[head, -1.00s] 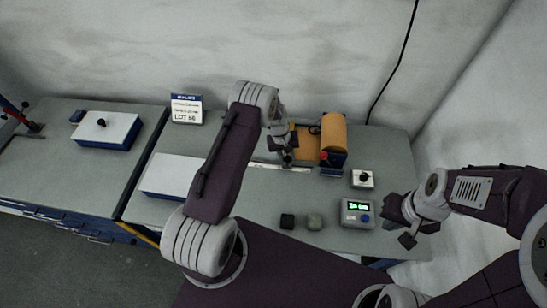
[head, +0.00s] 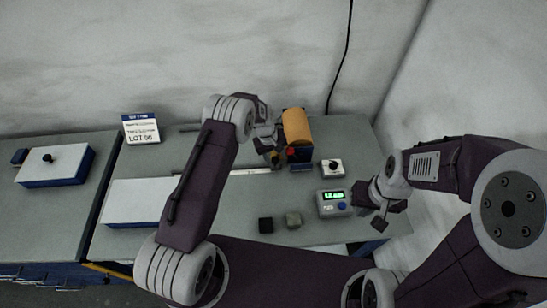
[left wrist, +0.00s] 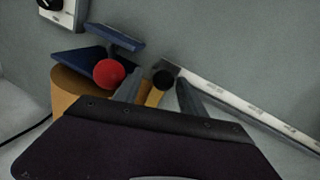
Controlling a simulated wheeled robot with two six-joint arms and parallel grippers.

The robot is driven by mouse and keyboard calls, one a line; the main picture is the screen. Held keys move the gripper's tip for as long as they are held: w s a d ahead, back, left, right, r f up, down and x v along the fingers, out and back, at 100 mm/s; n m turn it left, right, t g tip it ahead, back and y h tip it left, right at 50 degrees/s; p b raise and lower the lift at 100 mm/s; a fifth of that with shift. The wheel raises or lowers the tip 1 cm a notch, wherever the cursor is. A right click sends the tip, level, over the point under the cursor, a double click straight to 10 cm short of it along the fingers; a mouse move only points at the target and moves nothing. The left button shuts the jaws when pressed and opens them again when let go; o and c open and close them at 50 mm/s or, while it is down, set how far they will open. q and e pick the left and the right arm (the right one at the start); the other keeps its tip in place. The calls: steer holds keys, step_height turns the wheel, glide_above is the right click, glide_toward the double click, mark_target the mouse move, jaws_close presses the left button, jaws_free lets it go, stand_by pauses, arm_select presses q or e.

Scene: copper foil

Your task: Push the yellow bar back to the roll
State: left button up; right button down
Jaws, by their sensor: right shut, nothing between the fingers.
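The copper-coloured roll (head: 297,127) sits in its blue holder with a red knob (head: 291,152) at the back right of the bench; part of the roll shows in the left wrist view (left wrist: 68,88). My left gripper (head: 275,160) is low over the bench just left of the roll. In the left wrist view its fingers (left wrist: 158,88) are apart, on either side of a short piece of the yellow bar (left wrist: 154,97) with a black knob (left wrist: 162,77). Most of the bar is hidden by the gripper. My right gripper (head: 379,222) is shut and empty at the bench's right edge.
A metal ruler strip (head: 250,171) runs left of the holder. A white knob box (head: 332,168), a display unit (head: 334,203), a black cube (head: 265,225) and a grey cube (head: 293,220) stand in front.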

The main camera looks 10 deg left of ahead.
arm_select(q)
steer(key=shift+d, duration=0.1)
stand_by(0.3)
steer(key=shift+a+r, duration=0.15)
steer(key=shift+a, duration=0.05)
steer(key=r+b, duration=0.1)
steer(key=r, duration=0.1)
steer(key=a+r, duration=0.1)
steer(key=r, duration=0.2)
steer(key=r+b, duration=0.1)
steer(key=r, duration=0.1)
steer(key=shift+s+a+r+b, duration=0.15)
steer(key=shift+s+r+b, duration=0.2)
steer(key=shift+s, duration=0.05)
steer(key=shift+r, duration=0.4)
